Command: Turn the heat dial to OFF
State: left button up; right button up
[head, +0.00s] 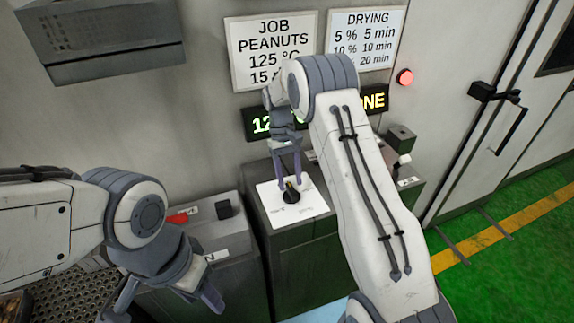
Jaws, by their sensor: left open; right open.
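The heat dial (291,196) is a black knob with a yellow pointer mark on a white plate (312,208), on top of a dark grey box. The pointer is toward the top of the picture, leaning slightly left. The plate's lettering is too small to read, so I cannot tell the setting. My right gripper (289,182) points down at the dial, open, with its fingers on either side of the knob's upper part. I cannot tell whether they touch it. My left gripper (165,302) is open and empty at the lower left, away from the dial.
A box with a red control (178,218) and a black knob (224,208) stands left of the dial. A lit display (262,124), partly hidden by my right arm, is behind. A red lamp (405,77) is on the wall. Green floor (500,270) is at right.

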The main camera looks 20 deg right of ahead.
jog(key=b+v, duration=0.1)
jog(key=v, duration=0.7)
jog(key=shift+r, duration=0.1)
jog(key=s+a+r+n+t+b, duration=0.2)
jog(key=s+a+r+n, duration=0.15)
jog(key=s+a, duration=0.95)
jog(key=s+a+f+n+t, duration=0.1)
jog(key=s, duration=0.9)
jog(key=s+a+f+n+t+y+b, duration=0.1)
jog(key=s+f+n, duration=0.1)
jog(key=s, duration=0.8)
jog(key=shift+s+a+f, duration=0.3)
jog(key=shift+s+a, duration=0.1)
